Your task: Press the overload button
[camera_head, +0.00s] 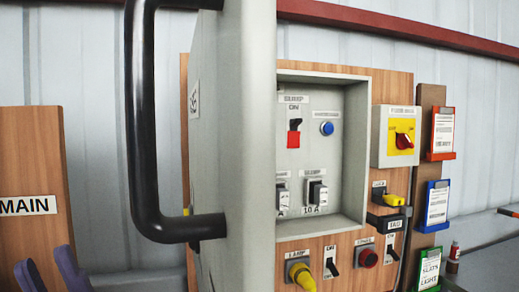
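A round blue button (327,128) sits on the grey back panel inside an open, recessed box (352,150). A small label above it is too blurred to read for certain. The button faces outward, and nothing covers it in this view. My gripper is not clearly in view.
A thick grey door edge (248,150) with a black bar handle (137,120) stands in front, left of the box. A red-and-black switch (294,133) and two breakers (316,193) share the panel.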

